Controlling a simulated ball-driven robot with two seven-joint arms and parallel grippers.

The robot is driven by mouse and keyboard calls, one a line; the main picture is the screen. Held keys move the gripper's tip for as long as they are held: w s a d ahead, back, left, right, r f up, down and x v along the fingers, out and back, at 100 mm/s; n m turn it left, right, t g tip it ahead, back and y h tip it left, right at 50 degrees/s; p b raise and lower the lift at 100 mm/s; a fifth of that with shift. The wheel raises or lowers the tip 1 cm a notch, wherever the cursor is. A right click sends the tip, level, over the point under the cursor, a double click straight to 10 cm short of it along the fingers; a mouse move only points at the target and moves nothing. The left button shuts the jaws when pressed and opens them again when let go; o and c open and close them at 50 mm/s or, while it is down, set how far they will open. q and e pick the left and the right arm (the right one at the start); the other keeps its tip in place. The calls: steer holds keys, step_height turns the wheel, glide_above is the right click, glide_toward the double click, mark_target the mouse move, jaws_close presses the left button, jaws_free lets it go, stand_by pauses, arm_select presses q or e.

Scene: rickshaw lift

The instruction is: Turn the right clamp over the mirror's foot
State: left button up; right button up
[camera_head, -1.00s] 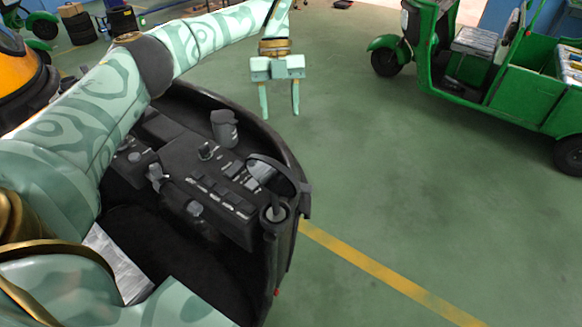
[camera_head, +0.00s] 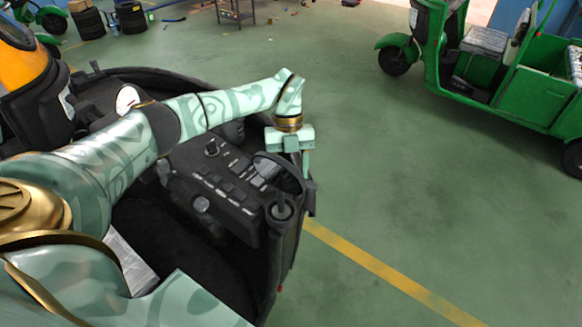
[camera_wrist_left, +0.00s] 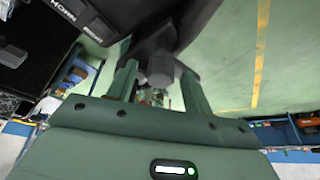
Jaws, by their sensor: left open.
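The round dark mirror (camera_head: 278,172) stands at the right edge of the black vehicle's dashboard in the head view. Its foot (camera_head: 282,212) is a dark stub below it. My left gripper (camera_head: 304,168) points down just right of the mirror. In the left wrist view my left gripper (camera_wrist_left: 156,62) is open, its two fingers on either side of a dark grey rounded part (camera_wrist_left: 159,69) at the vehicle's edge. I cannot tell whether the fingers touch it. This part may be the right clamp; in the head view the clamp is not clearly made out. My right gripper is not in view.
The black dashboard (camera_head: 222,190) with several switches lies left of the mirror. A yellow floor line (camera_head: 375,265) crosses the green floor (camera_head: 430,200). A green rickshaw (camera_head: 540,97) stands at the far right. The floor between is clear.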

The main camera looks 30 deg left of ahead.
arm_select(q)
steer(key=shift+c, duration=0.3)
steer(key=c, duration=0.9)
steer(key=shift+r, duration=0.1)
steer(key=m+y+p, duration=0.1)
steer(key=m, duration=0.2)
steer(key=shift+w+d+m+g, duration=0.1)
steer(key=shift+m+g, duration=0.2)
steer(key=shift+m, duration=0.1)
steer(key=m+y+p, duration=0.2)
steer(key=m, duration=0.3)
steer(key=shift+d+r, duration=0.1)
steer(key=shift+d, duration=0.05)
steer(key=m+y+p, duration=0.1)
steer(key=m, duration=0.1)
steer(key=m+p, duration=0.1)
steer(key=m, duration=0.2)
steer(key=shift+d+y, duration=0.1)
steer(key=shift+y, duration=0.3)
steer(key=shift+d+m+t+y+p, duration=0.1)
steer(key=shift+m+t+y+p, duration=0.35)
steer(key=shift+m, duration=0.6)
steer(key=shift+m+t+y+p, duration=0.15)
steer(key=shift+m+y+p, duration=0.1)
steer(key=shift+m+p, duration=0.6)
steer(key=shift+m, duration=0.3)
